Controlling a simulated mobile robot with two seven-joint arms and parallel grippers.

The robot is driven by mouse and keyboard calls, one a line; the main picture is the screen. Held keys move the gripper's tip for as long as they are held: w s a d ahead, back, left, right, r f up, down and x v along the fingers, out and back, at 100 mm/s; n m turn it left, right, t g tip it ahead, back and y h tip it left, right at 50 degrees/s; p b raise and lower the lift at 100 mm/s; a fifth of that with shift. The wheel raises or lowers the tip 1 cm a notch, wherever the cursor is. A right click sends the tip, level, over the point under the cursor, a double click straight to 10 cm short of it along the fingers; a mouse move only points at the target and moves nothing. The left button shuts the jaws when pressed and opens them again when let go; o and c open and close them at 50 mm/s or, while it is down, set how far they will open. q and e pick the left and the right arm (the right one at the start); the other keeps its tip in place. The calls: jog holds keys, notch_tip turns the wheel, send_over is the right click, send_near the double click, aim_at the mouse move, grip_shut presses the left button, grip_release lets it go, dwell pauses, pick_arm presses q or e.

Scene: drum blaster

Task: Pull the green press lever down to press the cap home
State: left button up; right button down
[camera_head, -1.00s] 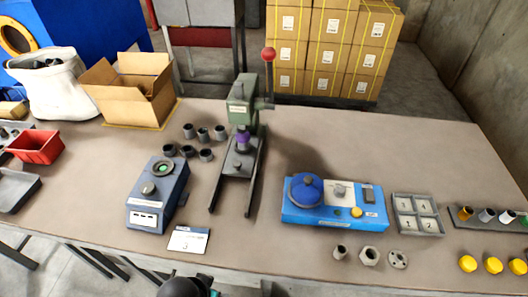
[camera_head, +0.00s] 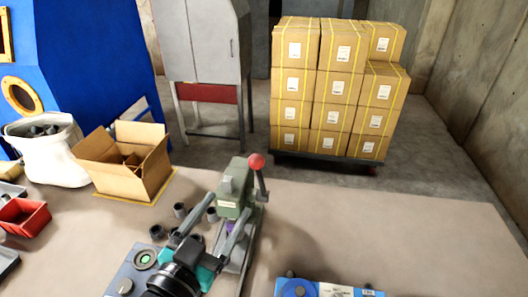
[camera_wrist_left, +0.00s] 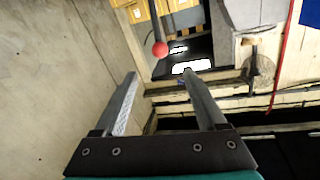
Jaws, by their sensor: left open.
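The green press (camera_head: 235,190) stands on the table in the head view. Its lever is a grey rod with a red ball knob (camera_head: 256,161) at its upper end, right of the press head. A bit of purple (camera_head: 230,227) shows under the press head, mostly hidden by my gripper. My left gripper (camera_head: 230,205) is open and empty, in front of the press. In the left wrist view the red knob (camera_wrist_left: 160,49) lies beyond the open fingertips, between their lines and not touching them. My right gripper is out of view.
Several dark cylinders (camera_head: 180,210) stand left of the press. A blue device (camera_head: 130,270) is partly hidden by my arm. A blue box (camera_head: 325,289) sits at the front edge of view. An open carton (camera_head: 125,165) stands at the left. The table right of the press is clear.

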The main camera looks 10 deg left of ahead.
aim_at(253, 167)
pick_arm(q)
jog(key=w, duration=0.4)
jog(key=w+d+p, duration=0.1)
jog(key=w, duration=0.3)
jog(key=w+d, duration=0.1)
jog(key=w, duration=0.3)
jog(key=shift+w+d, duration=0.25)
jog(key=shift+w, duration=0.05)
jog(key=shift+w+d, duration=0.15)
jog(key=shift+w, duration=0.75)
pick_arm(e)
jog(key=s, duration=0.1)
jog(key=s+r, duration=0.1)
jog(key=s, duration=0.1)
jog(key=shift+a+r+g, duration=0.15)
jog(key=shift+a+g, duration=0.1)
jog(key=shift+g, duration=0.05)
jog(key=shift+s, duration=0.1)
pick_arm(q)
grip_shut()
